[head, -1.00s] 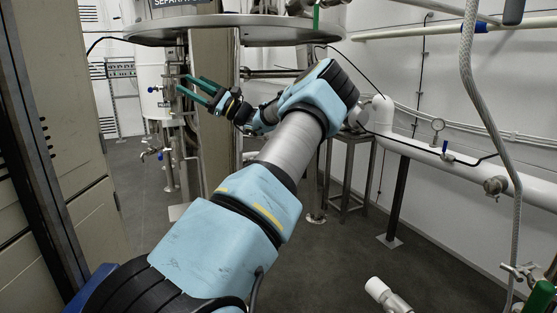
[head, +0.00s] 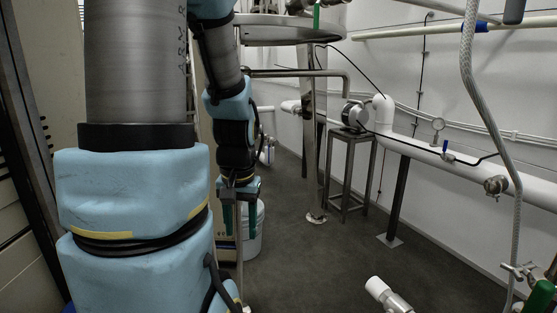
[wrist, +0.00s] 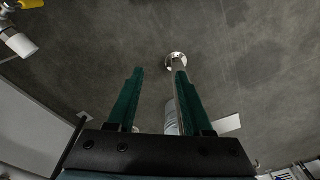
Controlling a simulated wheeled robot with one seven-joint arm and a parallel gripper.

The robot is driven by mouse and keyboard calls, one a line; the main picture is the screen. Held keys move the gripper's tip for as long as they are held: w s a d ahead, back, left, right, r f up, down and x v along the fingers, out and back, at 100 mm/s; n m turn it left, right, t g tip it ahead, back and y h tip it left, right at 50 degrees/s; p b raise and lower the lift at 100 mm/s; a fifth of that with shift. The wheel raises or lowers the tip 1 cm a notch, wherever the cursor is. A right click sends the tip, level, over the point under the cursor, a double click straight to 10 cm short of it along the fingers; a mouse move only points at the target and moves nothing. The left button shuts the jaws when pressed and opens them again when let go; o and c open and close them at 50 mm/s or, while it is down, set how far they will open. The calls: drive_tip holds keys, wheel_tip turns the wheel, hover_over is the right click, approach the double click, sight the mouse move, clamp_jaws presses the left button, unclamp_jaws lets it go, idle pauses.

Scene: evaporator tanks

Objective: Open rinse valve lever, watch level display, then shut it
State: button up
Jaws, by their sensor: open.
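My gripper (head: 240,228) hangs pointing down in the head view, its green fingers apart and empty. The fingers also show in the wrist view (wrist: 159,75), spread above the grey floor with nothing between their tips. A small blue-handled valve (head: 445,147) sits on the white pipe at the right, well away from my gripper. I cannot tell whether it is the rinse valve. My arm covers the left tank area in the head view, and no level display can be made out.
A white bucket (head: 254,232) stands on the floor behind my gripper. A metal stand (head: 350,178) and the thick white pipe (head: 415,150) are to the right. A white pipe fitting (head: 385,293) is at the bottom. Open floor (head: 320,265) lies between.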

wheel_tip(320, 180, up, 17)
drive_tip(key=s+d+p, duration=0.1)
drive_tip(key=p, duration=1.5)
drive_tip(key=shift+s+d+f+n+h, duration=0.15)
drive_tip(key=shift+s+d+n+h, duration=0.1)
drive_tip(key=shift+n+h, duration=0.05)
